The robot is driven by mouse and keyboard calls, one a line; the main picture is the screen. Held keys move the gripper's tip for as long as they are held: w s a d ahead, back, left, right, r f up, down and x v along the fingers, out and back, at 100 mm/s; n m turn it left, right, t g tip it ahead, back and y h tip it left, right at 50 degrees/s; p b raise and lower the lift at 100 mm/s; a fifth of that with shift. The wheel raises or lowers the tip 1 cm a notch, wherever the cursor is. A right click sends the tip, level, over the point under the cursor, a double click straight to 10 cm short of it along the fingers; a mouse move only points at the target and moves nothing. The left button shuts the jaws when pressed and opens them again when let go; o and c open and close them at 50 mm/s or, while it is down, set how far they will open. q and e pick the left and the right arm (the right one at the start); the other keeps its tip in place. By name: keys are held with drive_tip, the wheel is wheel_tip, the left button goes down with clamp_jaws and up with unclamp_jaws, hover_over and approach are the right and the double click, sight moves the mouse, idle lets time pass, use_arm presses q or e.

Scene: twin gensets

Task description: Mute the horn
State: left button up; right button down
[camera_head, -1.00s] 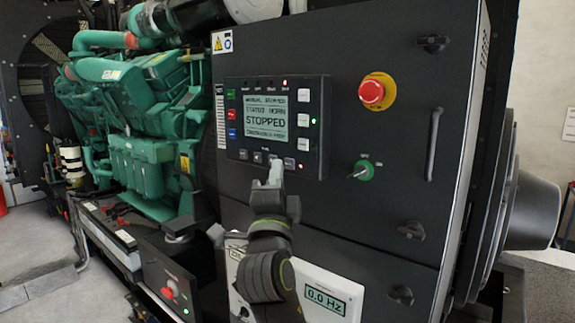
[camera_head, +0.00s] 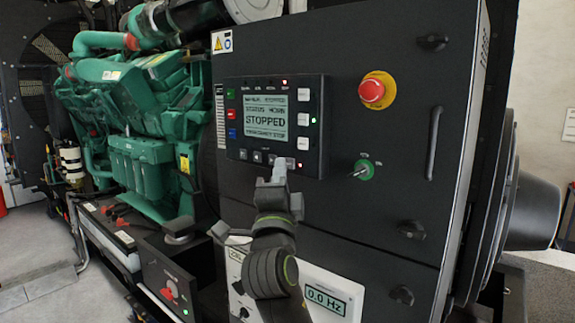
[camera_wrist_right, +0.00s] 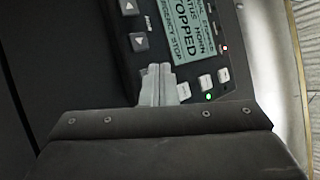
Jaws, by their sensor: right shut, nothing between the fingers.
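The controller panel (camera_head: 272,122) is a dark box on the cabinet door with a lit screen (camera_head: 268,116) reading "STATUS HORN" and "STOPPED". Buttons line its left, right and lower edges. My right gripper (camera_head: 279,166) is shut and empty, just below the lower button row (camera_head: 257,157). In the right wrist view its pale fingertips (camera_wrist_right: 157,72) point at the panel's edge beside two arrow buttons (camera_wrist_right: 139,42) and a white button (camera_wrist_right: 183,91). The fingers partly hide a button there. I cannot tell whether they touch the panel. My left gripper is not in view.
A white meter plate (camera_head: 332,291) reading "0.0 Hz" is below. The green engine (camera_head: 140,120) stands at left.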

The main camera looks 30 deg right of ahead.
drive_tip(key=shift+w+d, duration=0.15)
drive_tip(key=shift+d, duration=0.25)
idle(0.5)
drive_tip(key=shift+a+b, duration=0.2)
drive_tip(key=shift+b, duration=0.1)
drive_tip(key=shift+s+a+b, duration=0.3)
drive_tip(key=shift+s+a, duration=0.05)
drive_tip(key=shift+a, duration=0.35)
drive_tip(key=s+a+b, duration=0.2)
drive_tip(key=a+b, duration=0.1)
drive_tip(key=a, duration=0.2)
drive_tip(key=shift+a, duration=0.35)
